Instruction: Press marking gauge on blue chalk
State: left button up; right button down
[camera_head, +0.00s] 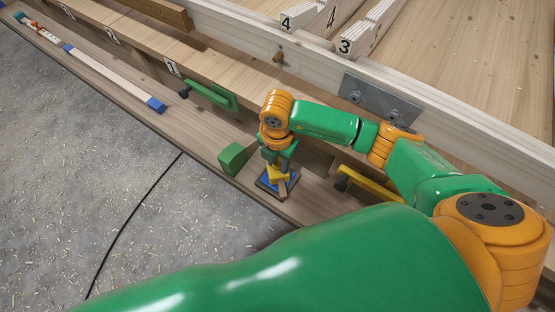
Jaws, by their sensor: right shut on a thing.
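My right gripper (278,163) points down over the lower wooden ledge and is shut on a small yellow and wooden piece, which looks like the marking gauge (282,187). The gauge is mostly hidden by the fingers. Its wooden end is over a blue pad, which looks like the blue chalk (292,180), in a dark square tray (264,187). The gauge appears to be at or very near the blue surface; I cannot tell whether they touch. My left gripper is not in view.
A green block (233,158) stands just left of the tray. A green clamp (210,95) and a yellow clamp (370,185) sit along the ledge. A pale strip with blue ends (115,78) lies further left. A metal plate (380,98) is on the beam behind.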

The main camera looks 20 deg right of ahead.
notch_tip(320, 180, up, 7)
jog(key=p, duration=0.5)
jog(key=shift+f+p, duration=0.15)
jog(key=shift+p, duration=0.15)
jog(key=shift+f, duration=0.1)
